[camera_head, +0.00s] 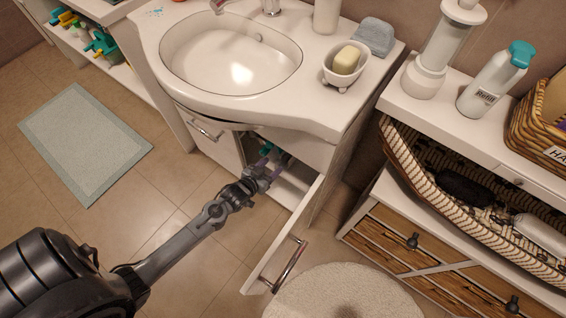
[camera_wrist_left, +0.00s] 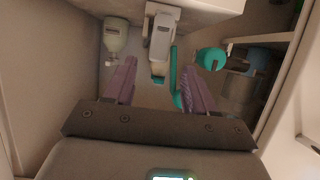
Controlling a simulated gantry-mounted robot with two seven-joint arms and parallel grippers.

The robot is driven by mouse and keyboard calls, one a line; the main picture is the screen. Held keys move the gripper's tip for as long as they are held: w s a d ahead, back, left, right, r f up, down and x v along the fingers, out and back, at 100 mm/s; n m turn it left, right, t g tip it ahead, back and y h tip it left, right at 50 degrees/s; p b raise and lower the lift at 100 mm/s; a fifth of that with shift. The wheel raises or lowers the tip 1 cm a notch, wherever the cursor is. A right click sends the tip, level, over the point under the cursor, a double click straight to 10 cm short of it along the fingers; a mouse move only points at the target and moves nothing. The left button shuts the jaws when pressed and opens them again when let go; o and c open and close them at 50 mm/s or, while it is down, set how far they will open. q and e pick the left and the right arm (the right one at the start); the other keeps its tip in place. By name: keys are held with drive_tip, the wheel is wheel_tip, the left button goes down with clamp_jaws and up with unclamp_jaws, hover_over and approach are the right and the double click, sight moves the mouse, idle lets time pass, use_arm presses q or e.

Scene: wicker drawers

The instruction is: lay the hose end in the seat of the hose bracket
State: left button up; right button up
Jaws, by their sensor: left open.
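My left gripper (camera_head: 267,166) reaches in at the open cabinet under the washbasin. In the left wrist view its two purple fingers (camera_wrist_left: 158,76) are apart with nothing held between them. A narrow teal strip (camera_wrist_left: 176,78), perhaps part of the hose, hangs upright beyond the fingers, nearer the right one. A rounded teal piece (camera_wrist_left: 211,60) shows beyond the right finger; I cannot tell whether it is the hose end. A pale block-like fitting (camera_wrist_left: 162,32) is ahead, above the gap; it may be the hose bracket, but its seat is not clear. My right gripper is not in view.
The cabinet door (camera_head: 288,239) stands open to the right of my left arm. The washbasin counter (camera_head: 290,112) overhangs the opening. A pale bottle (camera_wrist_left: 116,38) stands inside at the left. Wicker drawers (camera_head: 415,180) stand at the right; the tiled floor at left is mostly clear.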

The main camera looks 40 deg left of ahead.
sight(278, 162)
use_arm(q)
drive_tip(key=shift+w+f+b, duration=0.35)
drive_tip(key=shift+w+b, duration=0.05)
drive_tip(key=b+x, duration=0.2)
drive_tip(key=x, duration=0.1)
drive_tip(key=shift+w+d, duration=0.1)
drive_tip(key=shift+d, duration=0.05)
drive_tip(key=shift+w+f+b, duration=0.1)
drive_tip(key=shift+w+b, duration=0.3)
drive_tip(key=shift+w, duration=0.1)
clamp_jaws()
